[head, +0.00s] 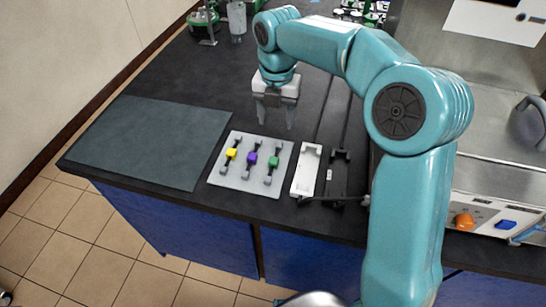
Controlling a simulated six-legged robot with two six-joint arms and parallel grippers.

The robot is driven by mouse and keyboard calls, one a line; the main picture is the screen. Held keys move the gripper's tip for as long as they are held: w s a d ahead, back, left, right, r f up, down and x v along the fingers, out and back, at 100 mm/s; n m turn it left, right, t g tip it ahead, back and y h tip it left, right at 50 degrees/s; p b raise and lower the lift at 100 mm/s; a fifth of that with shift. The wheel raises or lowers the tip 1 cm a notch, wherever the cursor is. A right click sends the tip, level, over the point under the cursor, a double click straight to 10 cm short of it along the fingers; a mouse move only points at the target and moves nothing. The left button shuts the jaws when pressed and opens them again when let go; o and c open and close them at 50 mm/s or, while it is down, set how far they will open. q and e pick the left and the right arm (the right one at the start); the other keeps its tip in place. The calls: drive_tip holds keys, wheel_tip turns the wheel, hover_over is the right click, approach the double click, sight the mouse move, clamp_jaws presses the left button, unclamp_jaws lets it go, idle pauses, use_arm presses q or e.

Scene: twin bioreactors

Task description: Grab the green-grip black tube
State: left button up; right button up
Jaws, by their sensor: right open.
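The green-grip black tube (273,162) lies on a light grey tray (227,178), the rightmost of three similar tubes there. Its green grip is at its middle, and its two ends rest on small grey supports. My right gripper (275,122) hangs above the dark bench with its fingers pointing down. It is open and empty, behind the tray and apart from the tube. My left gripper is not in view.
A yellow-grip tube (231,154) and a purple-grip tube (252,158) lie left of the green one. A white holder (306,170) and a black holder (338,174) stand right of the tray. A dark mat (150,140) lies bare at left.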

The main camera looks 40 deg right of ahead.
hover_over(274, 161)
drive_tip(key=f, duration=0.9)
drive_tip(key=shift+s+d+f+b, duration=0.15)
drive_tip(key=shift+s+f+b, duration=0.05)
drive_tip(key=shift+f+b, duration=0.1)
drive_tip(key=shift+s+f, duration=0.1)
drive_tip(key=f, duration=0.2)
drive_tip(key=w+f, duration=0.1)
drive_tip(key=f, duration=0.1)
drive_tip(key=shift+f, duration=0.5)
drive_tip(key=shift+s, duration=0.2)
drive_tip(key=shift+w, duration=0.2)
drive_tip(key=c, duration=1)
drive_tip(key=shift+s, duration=0.15)
clamp_jaws()
